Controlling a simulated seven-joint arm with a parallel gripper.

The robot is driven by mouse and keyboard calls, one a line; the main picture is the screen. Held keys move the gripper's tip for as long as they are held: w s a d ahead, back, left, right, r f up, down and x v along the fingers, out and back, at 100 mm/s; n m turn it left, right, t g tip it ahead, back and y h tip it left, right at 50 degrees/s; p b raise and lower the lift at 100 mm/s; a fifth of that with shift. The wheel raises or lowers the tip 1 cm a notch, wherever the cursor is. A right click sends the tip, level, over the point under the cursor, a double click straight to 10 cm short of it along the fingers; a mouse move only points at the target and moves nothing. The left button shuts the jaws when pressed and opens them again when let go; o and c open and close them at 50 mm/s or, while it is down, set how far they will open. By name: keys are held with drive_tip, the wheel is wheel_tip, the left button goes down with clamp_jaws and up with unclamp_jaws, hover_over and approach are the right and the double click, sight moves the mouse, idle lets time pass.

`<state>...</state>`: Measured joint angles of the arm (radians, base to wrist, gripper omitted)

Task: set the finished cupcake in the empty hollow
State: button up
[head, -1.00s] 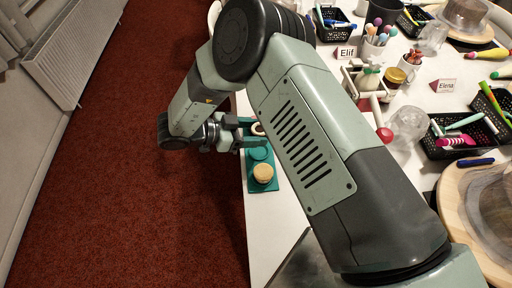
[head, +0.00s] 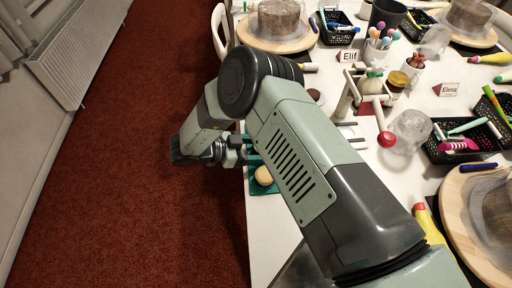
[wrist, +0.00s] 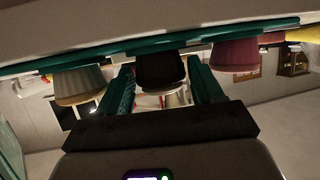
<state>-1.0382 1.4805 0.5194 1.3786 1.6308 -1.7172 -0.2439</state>
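My gripper (head: 248,150) reaches in level from the left over the table's left edge, beside a teal tray (head: 262,188). A cupcake with a tan top (head: 264,175) sits at the tray's near end in the head view; my arm hides much of the tray. The wrist view is upside down. There my fingers (wrist: 162,85) stand on both sides of a dark brown cupcake (wrist: 160,69) and appear shut on it. It is upright, close to the tray (wrist: 185,38); whether it rests in a hollow I cannot tell. A grey-wrapped cupcake (wrist: 78,82) and a pink one (wrist: 235,55) flank it.
A white stand with a red knob (head: 386,139), a clear jar (head: 412,128) and a black basket (head: 464,138) are on the table to the right. A yellow tool (head: 428,225) lies near a wooden turntable (head: 455,215). Red floor is free on the left.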

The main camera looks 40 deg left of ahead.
drive_tip(key=shift+o, duration=1.2)
drive_tip(key=shift+r, duration=0.15)
